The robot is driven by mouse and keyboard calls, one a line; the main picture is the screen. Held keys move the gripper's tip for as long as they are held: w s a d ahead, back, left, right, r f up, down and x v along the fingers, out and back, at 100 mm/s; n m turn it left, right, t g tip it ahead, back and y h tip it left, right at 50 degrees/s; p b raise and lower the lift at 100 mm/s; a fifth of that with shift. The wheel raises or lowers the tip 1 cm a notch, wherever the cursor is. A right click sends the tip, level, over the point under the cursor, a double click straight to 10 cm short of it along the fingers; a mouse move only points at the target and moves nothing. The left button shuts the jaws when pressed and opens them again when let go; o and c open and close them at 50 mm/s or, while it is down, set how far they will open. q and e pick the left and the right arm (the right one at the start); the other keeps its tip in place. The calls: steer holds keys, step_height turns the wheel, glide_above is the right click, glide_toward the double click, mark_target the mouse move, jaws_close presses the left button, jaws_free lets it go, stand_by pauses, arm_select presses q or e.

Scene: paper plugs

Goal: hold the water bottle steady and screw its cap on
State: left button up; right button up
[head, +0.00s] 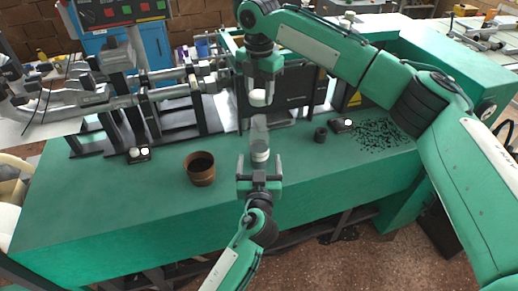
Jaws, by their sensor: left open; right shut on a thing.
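The water bottle (260,151) stands upright on the green bench. It looks translucent grey with a whitish band low on its body. My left gripper (259,166) is open, its two fingers pointing at the bottle from the near side. The fingertips are just short of it or barely beside its base; I cannot tell which. My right gripper (260,88) is shut on the white cap (258,98), pointing down. The cap is above the bottle's top in the picture, apart from it. How well they line up in depth is unclear.
A brown pot (200,169) stands left of the bottle. Machinery (160,100) lines the back of the green bench (110,205). The bench's front left is clear.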

steer(key=shift+w+f, duration=0.1)
steer(key=shift+w, duration=0.05)
arm_select(q)
steer(key=w, duration=1.2)
steer(key=shift+w+f, duration=0.1)
steer(key=shift+w, duration=0.05)
steer(key=shift+c, duration=0.2)
steer(key=c, duration=1.4)
steer(key=shift+c, duration=0.2)
arm_select(e)
glide_above(259, 125)
steer(key=shift+f, duration=2.45)
